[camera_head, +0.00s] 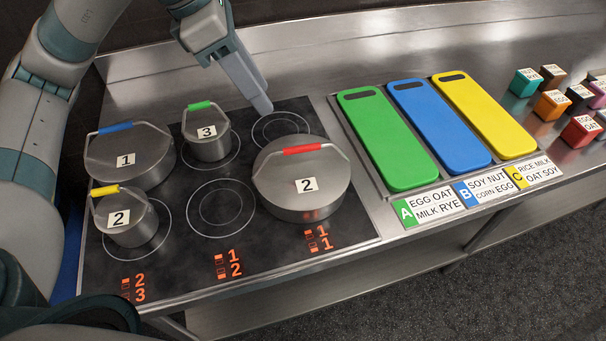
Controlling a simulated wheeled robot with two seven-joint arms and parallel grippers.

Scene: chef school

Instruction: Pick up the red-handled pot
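The red-handled pot (302,205) is a wide steel pot with a lid, labelled 2. It stands upright at the right side of the black cooktop (205,270). Its red handle grip (302,149) arches over the lid. My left gripper (262,106) hangs above the back of the cooktop, behind and left of the red handle and apart from it. Its fingers overlap from this angle, so I cannot see a gap between them. It holds no visible object. My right gripper is out of view.
Blue-handled (130,171), green-handled (211,146) and yellow-handled (130,230) pots stand on the left of the cooktop. Right of it lie green (385,140), blue (440,125) and yellow (485,115) boards, then several coloured cubes (579,132). The front-middle burner (220,208) is clear.

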